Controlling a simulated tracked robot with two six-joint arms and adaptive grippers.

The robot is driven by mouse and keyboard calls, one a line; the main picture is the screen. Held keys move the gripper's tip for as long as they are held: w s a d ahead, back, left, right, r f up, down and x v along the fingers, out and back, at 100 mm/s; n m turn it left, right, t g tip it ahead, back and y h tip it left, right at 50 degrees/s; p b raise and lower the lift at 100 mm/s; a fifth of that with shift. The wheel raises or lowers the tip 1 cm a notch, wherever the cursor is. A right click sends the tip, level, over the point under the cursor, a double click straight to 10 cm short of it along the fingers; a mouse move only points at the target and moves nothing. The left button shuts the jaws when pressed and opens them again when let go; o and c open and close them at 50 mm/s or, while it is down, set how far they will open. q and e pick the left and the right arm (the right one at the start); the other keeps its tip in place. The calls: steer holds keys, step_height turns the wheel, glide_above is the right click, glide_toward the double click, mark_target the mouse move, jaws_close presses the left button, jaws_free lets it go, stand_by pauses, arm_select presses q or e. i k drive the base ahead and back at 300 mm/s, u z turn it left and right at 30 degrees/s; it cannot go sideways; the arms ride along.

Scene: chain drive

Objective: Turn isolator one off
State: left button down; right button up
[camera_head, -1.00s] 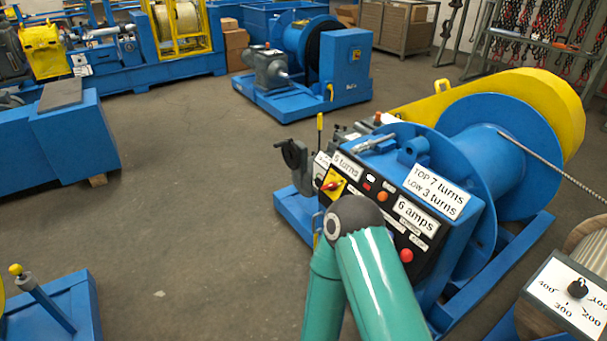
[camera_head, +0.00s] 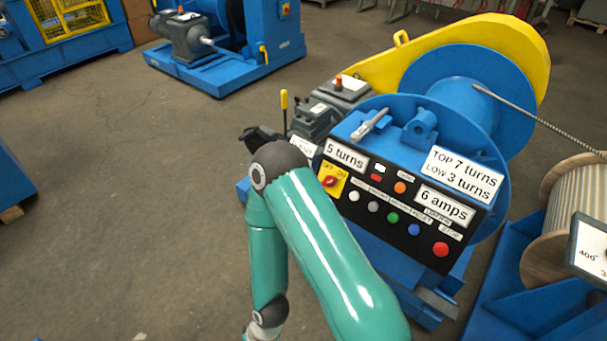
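A yellow isolator plate (camera_head: 340,190) with a red rotary knob (camera_head: 329,182) and OFF and ON lettering sits at the left end of a black control panel (camera_head: 417,228) on the near blue winch. I cannot tell for sure which mark the knob points to. Another small yellow isolator (camera_head: 285,10) with a red centre is on the farther blue machine, at the top edge. No label with "one" is readable. My bent green arm stands just left of and below the near isolator, its elbow close to the plate. Neither gripper is in view.
The panel carries several coloured buttons, including a large red one (camera_head: 440,249). A yellow-topped lever (camera_head: 284,105) and a dark handwheel part (camera_head: 258,137) stand beyond my elbow. A wooden cable reel (camera_head: 548,225) is at right. The floor (camera_head: 125,210) at left is clear.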

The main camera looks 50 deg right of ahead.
mark_target(329, 181)
steer(key=u, duration=0.95)
steer(key=i, duration=0.15)
steer(key=z, duration=2.3)
steer(key=i, duration=0.5)
steer(key=u, duration=0.2)
steer(key=k, duration=0.5)
steer(key=z, duration=0.15)
